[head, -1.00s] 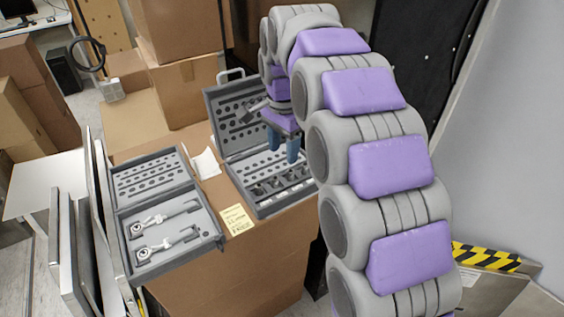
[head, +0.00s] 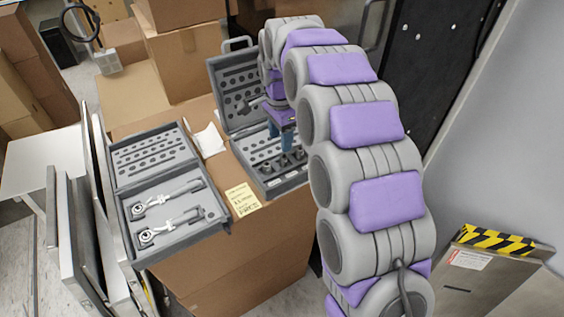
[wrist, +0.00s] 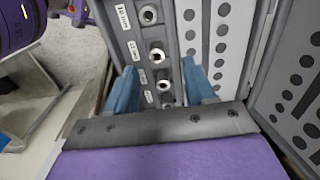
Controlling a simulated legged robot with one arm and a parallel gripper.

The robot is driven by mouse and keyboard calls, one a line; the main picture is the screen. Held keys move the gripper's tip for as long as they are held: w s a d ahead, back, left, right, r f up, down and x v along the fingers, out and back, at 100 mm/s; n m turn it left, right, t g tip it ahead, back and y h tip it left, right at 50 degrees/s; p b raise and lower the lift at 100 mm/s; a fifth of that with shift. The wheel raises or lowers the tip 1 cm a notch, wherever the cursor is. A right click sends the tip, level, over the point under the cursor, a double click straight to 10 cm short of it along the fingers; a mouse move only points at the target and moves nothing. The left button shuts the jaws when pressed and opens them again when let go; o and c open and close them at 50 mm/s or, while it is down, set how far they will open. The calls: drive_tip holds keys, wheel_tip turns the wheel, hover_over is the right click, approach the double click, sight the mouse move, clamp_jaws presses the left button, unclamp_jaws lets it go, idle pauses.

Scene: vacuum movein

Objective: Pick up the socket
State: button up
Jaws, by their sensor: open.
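Several metal sockets stand in a row of labelled slots in an open grey case (head: 283,187). In the head view the sockets (head: 268,168) show in the front part of the case. In the wrist view one socket (wrist: 157,56) lies in line with the gap between the fingers, and others are above and below it in the picture. My gripper (head: 280,140) is over the case with its blue fingers pointing down. In the wrist view my gripper (wrist: 160,68) is open, with nothing between its fingers. I cannot tell the exact height of the fingertips above the sockets.
A second open case (head: 170,215) with two wrench-like tools stands to the left. A yellow label (head: 242,200) lies between the cases on the cardboard box (head: 240,255). The right case's raised lid (head: 237,90) stands behind my gripper. Boxes are stacked behind.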

sight(283, 156)
drive_tip(key=shift+d+f, duration=0.15)
drive_tip(key=shift+f, duration=0.6)
drive_tip(key=f+b, duration=0.1)
drive_tip(key=f, duration=0.1)
drive_tip(key=d+f+b, duration=0.1)
drive_tip(key=f, duration=0.1)
drive_tip(key=shift+d+f, duration=0.15)
drive_tip(key=shift+a+f, duration=0.2)
drive_tip(key=shift+f, duration=0.1)
drive_tip(key=shift+a, duration=0.45)
drive_tip(key=shift+c, duration=0.3)
drive_tip(key=shift+d, duration=0.55)
drive_tip(key=c, duration=0.6)
drive_tip(key=shift+c, duration=1.4)
drive_tip(key=shift+a, duration=0.35)
clamp_jaws()
